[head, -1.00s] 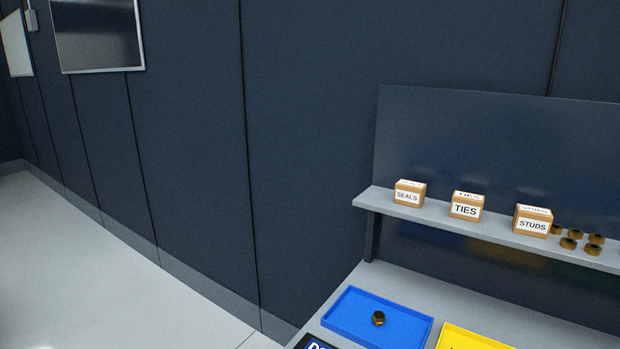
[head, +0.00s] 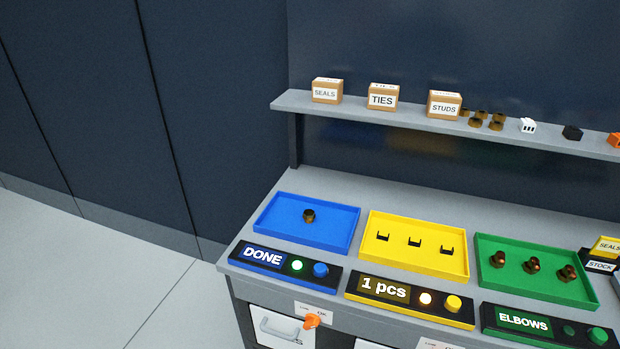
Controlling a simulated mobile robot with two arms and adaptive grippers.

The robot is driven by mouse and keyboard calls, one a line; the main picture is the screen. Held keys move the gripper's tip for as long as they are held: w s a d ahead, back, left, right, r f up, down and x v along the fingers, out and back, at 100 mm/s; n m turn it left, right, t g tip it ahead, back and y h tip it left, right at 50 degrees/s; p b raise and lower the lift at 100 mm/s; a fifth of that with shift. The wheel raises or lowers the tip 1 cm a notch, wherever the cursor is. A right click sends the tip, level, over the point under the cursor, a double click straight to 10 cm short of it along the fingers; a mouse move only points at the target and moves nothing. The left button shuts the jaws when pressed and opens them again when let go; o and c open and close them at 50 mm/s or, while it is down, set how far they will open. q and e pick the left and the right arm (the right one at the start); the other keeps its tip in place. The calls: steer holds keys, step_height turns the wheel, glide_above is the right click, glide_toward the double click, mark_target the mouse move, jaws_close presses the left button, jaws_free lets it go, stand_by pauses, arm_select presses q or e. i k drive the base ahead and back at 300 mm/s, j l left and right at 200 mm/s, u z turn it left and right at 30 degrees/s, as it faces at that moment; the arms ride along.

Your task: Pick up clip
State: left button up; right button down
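The clips are probably the small black U-shaped pieces in the yellow tray; three stand in a row, a left clip (head: 382,236), a middle clip (head: 414,242) and a right clip (head: 447,250). The yellow tray (head: 386,262) lies on the grey bench in the head view, between a blue and a green tray. The panel in front of it (head: 384,290) reads "1 pcs", with a lit lamp and a yellow button. Neither of my grippers is in view.
The blue tray (head: 275,226) holds one brass part; its panel (head: 262,255) reads DONE. The green tray (head: 497,282) holds three brown elbows. A shelf (head: 355,113) above carries SEALS, TIES and STUDS boxes and small parts. An orange piece (head: 312,320) sits at the bench front. Floor at left is clear.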

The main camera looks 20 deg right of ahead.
mark_target(442, 251)
steer(key=z, duration=1.4)
